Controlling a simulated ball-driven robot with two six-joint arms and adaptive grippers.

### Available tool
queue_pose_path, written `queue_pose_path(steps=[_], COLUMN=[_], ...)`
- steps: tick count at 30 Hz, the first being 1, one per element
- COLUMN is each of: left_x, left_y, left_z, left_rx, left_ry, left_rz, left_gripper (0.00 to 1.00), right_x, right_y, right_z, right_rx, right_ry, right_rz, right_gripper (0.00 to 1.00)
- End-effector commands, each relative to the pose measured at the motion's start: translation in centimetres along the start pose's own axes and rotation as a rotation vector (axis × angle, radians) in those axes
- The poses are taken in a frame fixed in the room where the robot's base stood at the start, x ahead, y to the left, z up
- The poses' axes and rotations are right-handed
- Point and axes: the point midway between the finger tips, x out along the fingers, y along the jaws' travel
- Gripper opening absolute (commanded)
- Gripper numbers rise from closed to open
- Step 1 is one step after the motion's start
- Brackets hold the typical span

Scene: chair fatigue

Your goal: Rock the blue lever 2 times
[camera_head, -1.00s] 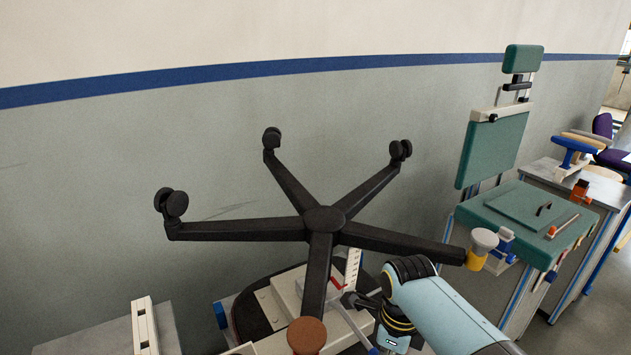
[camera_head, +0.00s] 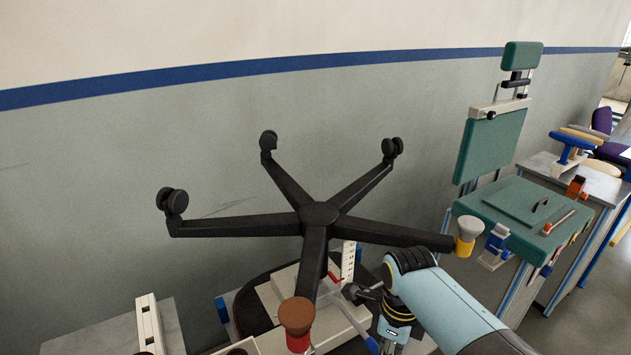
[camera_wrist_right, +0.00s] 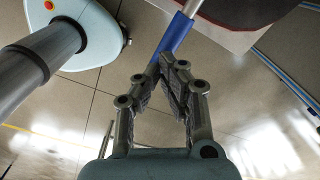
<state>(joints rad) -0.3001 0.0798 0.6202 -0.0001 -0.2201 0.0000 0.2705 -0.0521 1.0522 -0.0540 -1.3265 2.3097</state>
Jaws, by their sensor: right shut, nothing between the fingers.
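The blue lever has a blue grip (camera_head: 372,344) on a grey rod, low beside the plate under the upturned black chair base. In the right wrist view its blue handle (camera_wrist_right: 174,36) rises from near my fingertips toward the top. My right gripper (camera_head: 354,291) is at the lever's rod side in the head view, pointing left. In the right wrist view my right gripper (camera_wrist_right: 169,62) is shut and empty, its tips close by the lower end of the blue handle. I cannot tell whether they touch. My left gripper is not in view.
The black five-armed chair base (camera_head: 320,214) with casters spreads over the workspace, close above my right arm. A red-and-brown knob (camera_head: 297,316) is at its front arm. A green-topped bench (camera_head: 525,210) stands right. A grey table (camera_head: 85,335) is at lower left.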

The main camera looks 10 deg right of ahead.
Motion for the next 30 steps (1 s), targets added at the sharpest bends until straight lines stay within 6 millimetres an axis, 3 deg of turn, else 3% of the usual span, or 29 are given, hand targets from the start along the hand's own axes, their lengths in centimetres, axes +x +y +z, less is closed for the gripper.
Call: queue_pose_path(steps=[15,30], left_x=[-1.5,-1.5], left_y=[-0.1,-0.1], left_z=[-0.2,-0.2], left_rx=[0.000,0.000], left_ry=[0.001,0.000], left_rz=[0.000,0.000], left_gripper=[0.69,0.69], right_x=[-1.6,-1.6], right_y=[-0.1,-0.1], right_z=[0.2,0.2], right_rx=[0.000,0.000], right_ry=[-0.004,-0.005], right_rz=[-0.001,-0.002], right_gripper=[0.00,0.00])
